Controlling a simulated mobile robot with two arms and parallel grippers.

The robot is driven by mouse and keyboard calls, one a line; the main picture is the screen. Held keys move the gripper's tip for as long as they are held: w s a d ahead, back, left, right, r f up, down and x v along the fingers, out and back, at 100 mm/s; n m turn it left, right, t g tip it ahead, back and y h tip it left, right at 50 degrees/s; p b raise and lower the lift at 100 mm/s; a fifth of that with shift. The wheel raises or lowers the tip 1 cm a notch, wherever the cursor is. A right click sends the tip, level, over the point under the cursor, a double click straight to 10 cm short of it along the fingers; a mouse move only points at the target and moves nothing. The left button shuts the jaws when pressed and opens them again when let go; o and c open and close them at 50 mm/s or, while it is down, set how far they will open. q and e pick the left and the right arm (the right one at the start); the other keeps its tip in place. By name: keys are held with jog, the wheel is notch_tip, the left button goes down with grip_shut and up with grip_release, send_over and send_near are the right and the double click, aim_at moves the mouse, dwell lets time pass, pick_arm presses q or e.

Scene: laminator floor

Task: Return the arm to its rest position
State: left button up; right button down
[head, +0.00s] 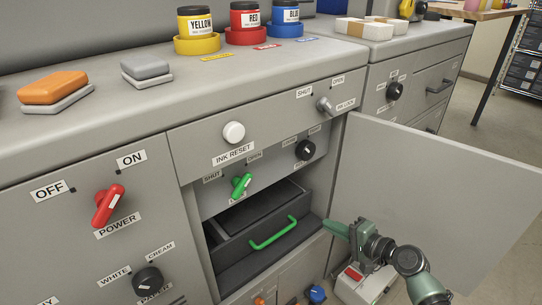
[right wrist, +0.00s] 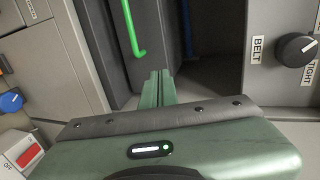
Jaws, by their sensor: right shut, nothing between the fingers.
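My right gripper (head: 338,229) comes in from the lower right of the head view. It is shut and empty, in front of the open bay and to the right of the dark drawer's green handle (head: 273,233). In the right wrist view its closed green fingers (right wrist: 157,88) point toward the bay, and the green handle (right wrist: 133,30) is up and to the left of them, apart from them. The dark drawer (head: 262,215) sits inside the bay. My left gripper is not in the head view.
The grey door (head: 430,190) stands wide open, close to the right of my right arm. A green knob (head: 241,185) sits above the drawer. A box with a red switch (head: 353,274) is beneath the arm. Ink jars (head: 245,18) stand on the counter.

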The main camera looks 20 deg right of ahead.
jog(key=shift+f, duration=0.1)
jog(key=s+a+f+n+g, duration=0.7)
jog(key=s+a+f+n, duration=0.2)
jog(key=s+a+f, duration=0.45)
jog(key=s+a+f+n+g+h+p, duration=0.1)
jog(key=s+f+n+g+h+p, duration=0.5)
jog(key=s+f+p, duration=0.7)
pick_arm(q)
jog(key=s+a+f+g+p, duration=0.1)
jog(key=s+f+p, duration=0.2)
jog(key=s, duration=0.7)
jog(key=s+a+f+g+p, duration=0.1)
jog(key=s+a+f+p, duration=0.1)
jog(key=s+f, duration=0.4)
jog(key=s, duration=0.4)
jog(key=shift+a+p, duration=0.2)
jog(key=shift+p, duration=0.2)
pick_arm(e)
jog(key=s+d+f, duration=0.1)
jog(key=s+f, duration=0.1)
jog(key=s, duration=0.7)
jog(key=s+d+f+n+y, duration=0.1)
jog(key=s, duration=0.8)
jog(key=shift+d+f+n, duration=0.15)
jog(key=shift+f+n, duration=0.15)
jog(key=shift+f, duration=0.1)
